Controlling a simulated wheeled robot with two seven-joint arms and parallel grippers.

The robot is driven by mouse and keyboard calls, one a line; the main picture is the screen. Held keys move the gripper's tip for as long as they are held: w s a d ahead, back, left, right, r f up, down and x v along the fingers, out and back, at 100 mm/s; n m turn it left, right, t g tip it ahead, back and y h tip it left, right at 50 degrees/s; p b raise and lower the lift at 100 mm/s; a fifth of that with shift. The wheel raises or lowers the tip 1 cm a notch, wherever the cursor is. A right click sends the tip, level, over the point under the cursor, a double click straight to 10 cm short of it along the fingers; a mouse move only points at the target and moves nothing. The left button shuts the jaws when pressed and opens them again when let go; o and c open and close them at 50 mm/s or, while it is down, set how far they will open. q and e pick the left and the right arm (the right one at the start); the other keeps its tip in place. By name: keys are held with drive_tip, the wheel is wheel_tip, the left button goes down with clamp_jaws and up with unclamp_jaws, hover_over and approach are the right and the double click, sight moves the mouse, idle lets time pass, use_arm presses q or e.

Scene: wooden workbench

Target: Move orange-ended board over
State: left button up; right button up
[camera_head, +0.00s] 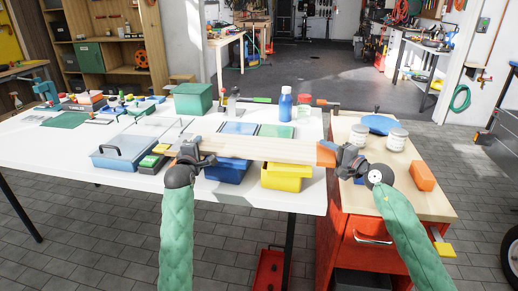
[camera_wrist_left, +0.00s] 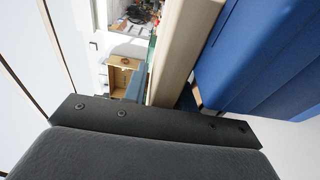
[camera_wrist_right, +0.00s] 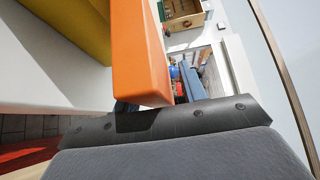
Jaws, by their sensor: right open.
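The long pale wooden board (camera_head: 262,149) runs left to right along the front of the white table, above a blue bin and a yellow bin. Its right end is orange (camera_head: 326,154); this end also fills the middle of the right wrist view (camera_wrist_right: 141,60). My left gripper (camera_head: 194,152) is at the board's left part, and the board shows close to its jaws in the left wrist view (camera_wrist_left: 178,50); its grip is unclear. My right gripper (camera_head: 343,155) is open at the orange end. I cannot tell what supports the board.
The blue bin (camera_head: 227,172) and yellow bin (camera_head: 287,178) sit under the board. A clear blue-based box (camera_head: 120,158) is left. A red cabinet (camera_head: 375,225) with a wooden top holds cans (camera_head: 397,139) and an orange block (camera_head: 422,177). A blue bottle (camera_head: 285,106) stands behind the board.

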use_arm(q)
drive_tip(key=shift+c, duration=0.5)
use_arm(e)
drive_tip(key=shift+c, duration=0.4)
use_arm(q)
drive_tip(key=c, duration=0.4)
use_arm(e)
drive_tip(key=c, duration=0.4)
use_arm(q)
clamp_jaws()
use_arm(e)
clamp_jaws()
use_arm(q)
drive_tip(key=shift+r, duration=0.25)
use_arm(e)
drive_tip(key=shift+r, duration=0.25)
